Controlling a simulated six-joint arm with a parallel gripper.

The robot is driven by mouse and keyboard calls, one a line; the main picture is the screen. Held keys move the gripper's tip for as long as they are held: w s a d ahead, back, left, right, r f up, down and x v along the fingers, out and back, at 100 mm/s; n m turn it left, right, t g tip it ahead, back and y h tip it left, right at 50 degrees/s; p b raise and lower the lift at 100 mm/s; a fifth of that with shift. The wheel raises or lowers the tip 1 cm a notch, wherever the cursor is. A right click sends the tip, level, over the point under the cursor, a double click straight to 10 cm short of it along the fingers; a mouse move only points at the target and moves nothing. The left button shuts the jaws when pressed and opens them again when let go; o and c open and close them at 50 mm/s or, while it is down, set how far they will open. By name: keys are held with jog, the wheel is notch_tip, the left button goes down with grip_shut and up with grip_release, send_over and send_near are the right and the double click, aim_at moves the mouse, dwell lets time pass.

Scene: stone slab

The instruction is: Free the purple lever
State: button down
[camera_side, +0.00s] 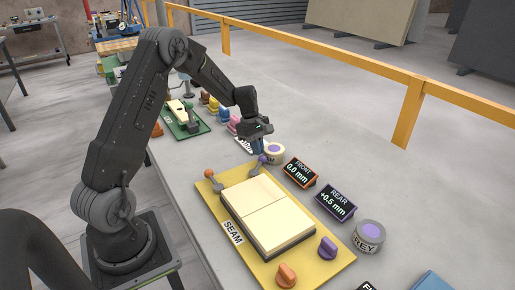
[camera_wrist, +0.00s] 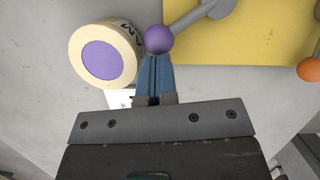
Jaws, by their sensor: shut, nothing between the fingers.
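The purple lever is a grey arm with a purple ball on its end (camera_wrist: 159,39), at the far right corner of the yellow board in the side view (camera_side: 263,160). My gripper (camera_wrist: 155,62) is shut and empty. In the wrist view its blue fingertips are right at the purple ball; I cannot tell whether they touch it. The yellow board (camera_side: 207,190) carries cream slabs (camera_side: 265,208) on a dark base. A second lever with an orange ball (camera_side: 209,173) stands at the board's far left corner; its ball also shows in the wrist view (camera_wrist: 309,69).
A tape roll with a purple centre (camera_wrist: 100,58) lies beside the purple ball. Displays read FRONT 0.0 mm (camera_side: 299,172) and REAR +0.5 mm (camera_side: 336,200). Orange (camera_side: 286,274) and purple (camera_side: 327,247) knobs sit at the board's near edge. A tin (camera_side: 369,236) stands to the right.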

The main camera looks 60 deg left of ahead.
jog(key=a, duration=0.1)
jog(key=a+r, duration=0.1)
jog(key=a, duration=0.1)
jog(key=s+a+r, duration=0.1)
jog(key=shift+a, duration=0.2)
jog(key=v, duration=0.8)
jog(key=shift+s+r, duration=0.2)
jog(key=shift+r, duration=0.2)
notch_tip(320, 180, up, 6)
jog(key=m+y, duration=0.1)
jog(key=m, duration=0.3)
send_over(251, 167)
jog(key=s+d+r+m+t+y, duration=0.2)
jog(key=s+d+r+m, duration=0.35)
jog(key=d, duration=0.35)
jog(key=s+d+m+t, duration=0.1)
jog(key=s+d+m, duration=0.4)
jog(key=s, duration=0.2)
jog(key=s+d+f+m+t, duration=0.1)
jog(key=s+d+m+t, duration=0.1)
jog(key=s+d+m, duration=0.3)
jog(key=s, duration=0.2)
jog(key=shift+s, duration=0.35)
